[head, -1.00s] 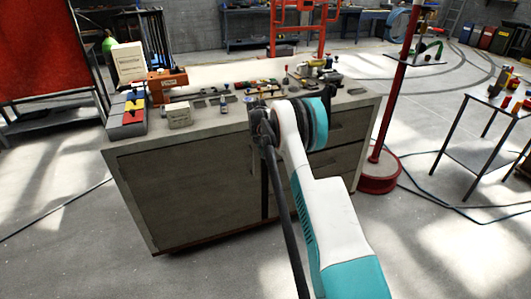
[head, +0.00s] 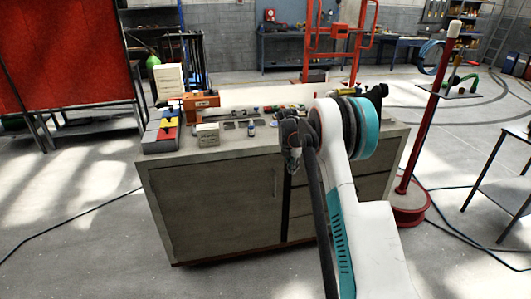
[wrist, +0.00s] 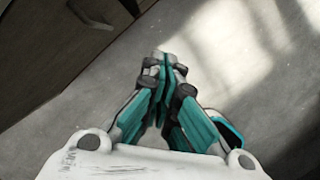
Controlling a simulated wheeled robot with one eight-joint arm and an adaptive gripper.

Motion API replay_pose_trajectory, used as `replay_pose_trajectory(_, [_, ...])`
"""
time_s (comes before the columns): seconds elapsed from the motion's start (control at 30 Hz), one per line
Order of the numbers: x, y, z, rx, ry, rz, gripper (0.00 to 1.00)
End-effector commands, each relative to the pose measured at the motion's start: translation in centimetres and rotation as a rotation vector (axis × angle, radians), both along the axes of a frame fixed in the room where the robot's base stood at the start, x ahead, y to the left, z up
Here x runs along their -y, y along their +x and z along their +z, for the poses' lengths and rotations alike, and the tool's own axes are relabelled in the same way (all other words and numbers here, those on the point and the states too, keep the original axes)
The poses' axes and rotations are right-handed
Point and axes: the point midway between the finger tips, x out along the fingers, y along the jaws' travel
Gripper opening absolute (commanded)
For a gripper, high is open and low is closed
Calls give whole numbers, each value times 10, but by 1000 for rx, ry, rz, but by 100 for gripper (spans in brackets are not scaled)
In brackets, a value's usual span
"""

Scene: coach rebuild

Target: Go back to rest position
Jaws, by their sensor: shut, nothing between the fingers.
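My gripper (wrist: 165,62) shows in the wrist view with its teal and grey fingers closed together and nothing between them. It is over bare grey concrete floor (wrist: 235,70), with a dark cabinet front and a handle at the upper left. In the head view my white and teal arm reaches up in front of the grey workbench cabinet (head: 215,205). I cannot clearly make out the fingers there.
The bench top holds a block with red, yellow and blue parts (head: 163,131), an orange box (head: 201,107), a cream box (head: 170,83) and small parts. A red post on a round base (head: 405,207) stands right of the bench. Floor at the left is open.

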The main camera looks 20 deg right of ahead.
Motion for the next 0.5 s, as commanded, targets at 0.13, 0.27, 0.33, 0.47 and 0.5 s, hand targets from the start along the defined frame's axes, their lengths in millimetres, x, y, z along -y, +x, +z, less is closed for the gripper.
replay_pose_trajectory(0.13, [-1, 0, 1, 1, 1, -2, 0])
replay_pose_trajectory(0.27, [-8, -4, 16, 20, 6, -37, 0])
replay_pose_trajectory(0.33, [-17, -8, 33, 44, 14, -82, 0])
replay_pose_trajectory(0.47, [-41, -23, 75, 104, 41, -202, 0])
replay_pose_trajectory(0.5, [-48, -29, 87, 125, 51, -244, 0])
